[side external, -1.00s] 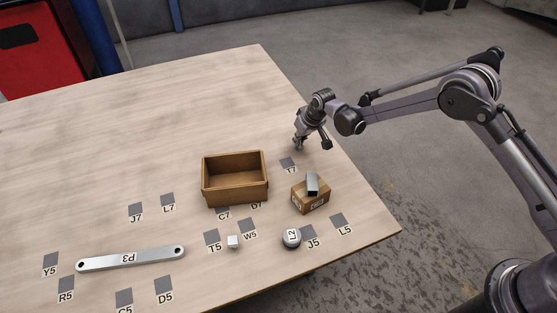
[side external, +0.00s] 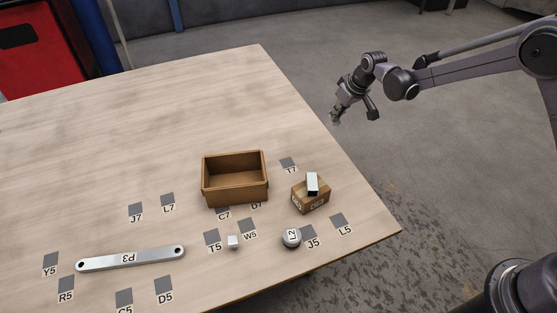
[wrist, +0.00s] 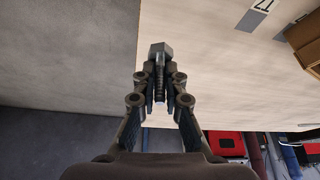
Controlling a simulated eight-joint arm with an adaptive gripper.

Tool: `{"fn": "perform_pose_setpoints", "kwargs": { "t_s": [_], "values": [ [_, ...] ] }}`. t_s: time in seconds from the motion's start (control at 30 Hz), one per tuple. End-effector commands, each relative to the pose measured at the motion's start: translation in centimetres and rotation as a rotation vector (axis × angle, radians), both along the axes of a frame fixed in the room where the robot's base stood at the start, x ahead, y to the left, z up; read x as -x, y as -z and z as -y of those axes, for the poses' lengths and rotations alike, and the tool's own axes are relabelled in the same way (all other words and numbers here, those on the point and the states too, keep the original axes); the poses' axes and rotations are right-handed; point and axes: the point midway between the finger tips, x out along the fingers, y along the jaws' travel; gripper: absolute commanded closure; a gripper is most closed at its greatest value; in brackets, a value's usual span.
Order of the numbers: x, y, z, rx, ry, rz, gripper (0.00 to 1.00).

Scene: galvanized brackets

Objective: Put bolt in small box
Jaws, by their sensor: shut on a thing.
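My gripper (side external: 342,118) is raised by the table's right edge in the side view, up and right of both boxes. In the wrist view my gripper (wrist: 160,88) is shut on a dark hex-headed bolt (wrist: 160,51), its head pointing away from the palm.
A round part marked L2 (side external: 291,237) and a small pale cube (side external: 233,241) lie in front of the boxes. Labelled grey squares dot the table (side external: 120,140). Its back half is clear.

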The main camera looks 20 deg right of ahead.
Motion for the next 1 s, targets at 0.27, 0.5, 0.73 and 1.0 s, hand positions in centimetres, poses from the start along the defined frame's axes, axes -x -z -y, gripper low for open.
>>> {"fn": "perform_pose_setpoints", "kwargs": {
  "t_s": [0.27, 0.5, 0.73, 1.0],
  "values": [
    [0.4, -3.1, 0.9, -0.001, 0.000, 0.000, 1.00],
    [0.1, -5.6, -0.7, 0.000, -0.023, 0.000, 1.00],
    [-0.5, -5.6, -6.1, 0.000, -0.100, 0.000, 1.00],
    [-0.2, -5.6, -17.1, 0.000, -0.250, 0.000, 1.00]
  ]
}}
